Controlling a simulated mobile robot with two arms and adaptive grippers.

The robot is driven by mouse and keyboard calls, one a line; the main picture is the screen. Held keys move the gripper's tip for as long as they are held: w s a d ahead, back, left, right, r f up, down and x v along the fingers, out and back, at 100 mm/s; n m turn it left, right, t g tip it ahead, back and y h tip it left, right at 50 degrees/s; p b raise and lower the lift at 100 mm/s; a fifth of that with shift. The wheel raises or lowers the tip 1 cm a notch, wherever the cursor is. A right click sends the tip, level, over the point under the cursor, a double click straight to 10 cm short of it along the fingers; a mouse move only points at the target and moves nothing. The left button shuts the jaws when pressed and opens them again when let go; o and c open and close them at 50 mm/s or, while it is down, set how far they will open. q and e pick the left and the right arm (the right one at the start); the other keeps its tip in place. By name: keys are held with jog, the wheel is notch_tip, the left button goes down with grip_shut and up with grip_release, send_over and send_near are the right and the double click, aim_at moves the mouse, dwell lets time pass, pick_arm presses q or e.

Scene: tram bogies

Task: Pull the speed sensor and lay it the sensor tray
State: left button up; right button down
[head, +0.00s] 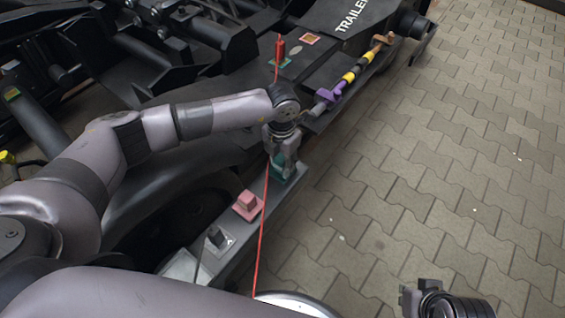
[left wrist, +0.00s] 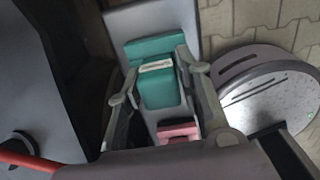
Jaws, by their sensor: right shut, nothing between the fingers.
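My left gripper (head: 284,170) is low over the grey ledge beside the bogie, at a teal block. In the left wrist view the teal block (left wrist: 160,92), with a pale label, stands between its fingers on a teal base (left wrist: 150,48). The fingers flank it closely; I cannot tell whether they press on it. The base also shows in the head view (head: 276,176). My right gripper (head: 407,298) is shut and empty at the bottom right, over the paving. I cannot tell for sure which part is the speed sensor, nor make out the sensor tray.
A pink block (head: 247,201) and a dark block (head: 216,237) sit on the ledge nearer me. A thin red line (head: 263,225) runs past my left gripper. A purple, black and yellow bar (head: 350,75) lies along the dark trailer frame. Paving (head: 430,170) at right is clear.

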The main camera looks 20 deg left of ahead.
pick_arm(q)
grip_shut()
jog(key=shift+r, duration=0.1)
dwell(0.3)
